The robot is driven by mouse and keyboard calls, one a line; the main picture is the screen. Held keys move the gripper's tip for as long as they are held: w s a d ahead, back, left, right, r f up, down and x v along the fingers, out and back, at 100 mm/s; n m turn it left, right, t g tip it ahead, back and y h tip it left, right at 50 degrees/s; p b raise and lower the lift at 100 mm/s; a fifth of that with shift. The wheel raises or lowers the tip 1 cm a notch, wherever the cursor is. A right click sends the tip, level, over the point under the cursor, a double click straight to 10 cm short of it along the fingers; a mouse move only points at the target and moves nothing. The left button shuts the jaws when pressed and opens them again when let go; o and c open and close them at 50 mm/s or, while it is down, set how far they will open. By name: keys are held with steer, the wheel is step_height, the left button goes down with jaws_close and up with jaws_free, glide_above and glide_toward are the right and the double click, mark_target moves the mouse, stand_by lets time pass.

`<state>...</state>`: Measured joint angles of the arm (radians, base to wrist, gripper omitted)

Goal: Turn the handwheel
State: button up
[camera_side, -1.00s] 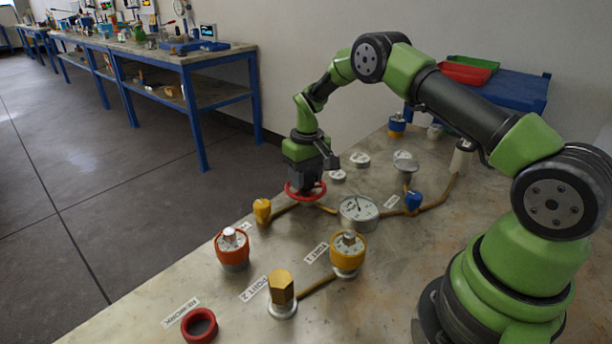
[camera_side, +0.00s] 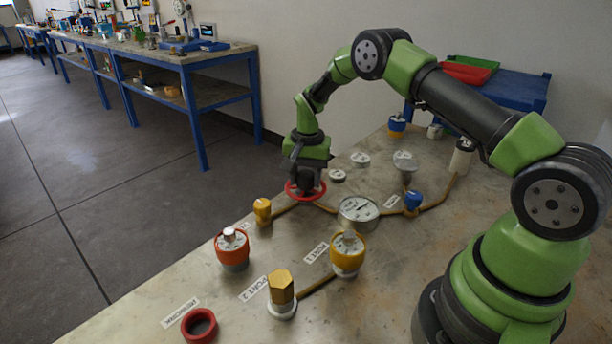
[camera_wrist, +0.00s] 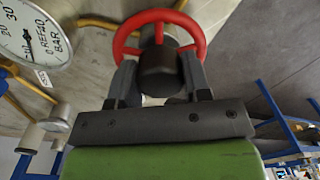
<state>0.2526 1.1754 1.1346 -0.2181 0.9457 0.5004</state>
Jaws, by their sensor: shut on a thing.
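The red handwheel (camera_side: 292,194) sits low over the bench, below my gripper (camera_side: 306,186) in the side view. In the wrist view the red handwheel (camera_wrist: 159,17) shows as a ring with a dark hub inside it. My gripper (camera_wrist: 160,68) has one finger on each side of the hub and is shut on the handwheel. The fingertips are partly hidden by the ring and hub. A round pressure gauge (camera_side: 359,210) stands to the right of the wheel, and its dial also shows in the wrist view (camera_wrist: 35,30).
A blue handle (camera_side: 413,201) is right of the gauge. Orange-collared (camera_side: 232,249) and yellow-collared (camera_side: 348,254) vessels, a brass hex fitting (camera_side: 281,290) and a red ring (camera_side: 200,325) stand nearer the camera.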

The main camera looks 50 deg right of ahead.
mark_target(307, 173)
steer(key=shift+m, duration=0.8)
steer(key=shift+d, duration=0.1)
steer(key=o, duration=0.9)
steer(key=shift+o, duration=0.2)
steer(key=shift+r, duration=0.15)
step_height(307, 173, up, 10)
steer(key=shift+s+f, duration=0.1)
steer(key=shift+f, duration=0.05)
